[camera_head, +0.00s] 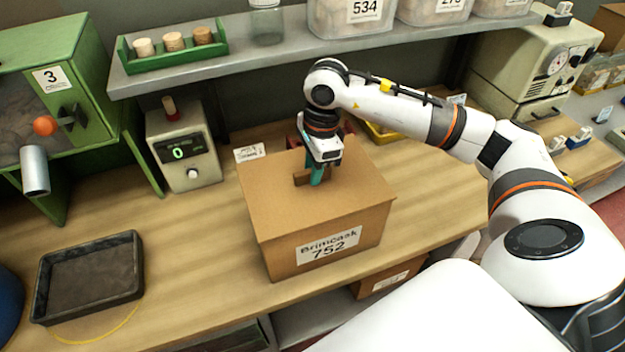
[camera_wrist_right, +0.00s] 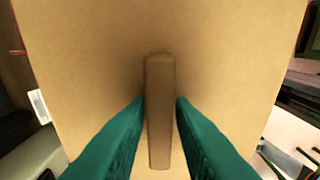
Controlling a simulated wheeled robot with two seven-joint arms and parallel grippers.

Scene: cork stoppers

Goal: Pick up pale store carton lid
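A pale brown carton (camera_head: 279,248) labelled "Brimcask 752" stands on the bench. Its flat lid (camera_head: 350,196) lies on top and fills most of the right wrist view (camera_wrist_right: 90,60). A brown bar handle (camera_wrist_right: 160,110) stands in the lid's middle. My right gripper (camera_head: 316,180) points down over the lid with its teal fingers one on each side of the handle. In the right wrist view the fingertips (camera_wrist_right: 161,100) sit against the handle's sides. The lid rests on the carton with no visible gap. My left gripper is not in view.
A black tray (camera_head: 140,262) lies at the left, near a green dispenser (camera_head: 95,95) marked 3. A scale reading 0 (camera_head: 203,158) stands behind-left of the carton. A grey shelf (camera_head: 290,50) with a green cork rack (camera_head: 172,62) and tubs runs above. Bench between tray and carton is clear.

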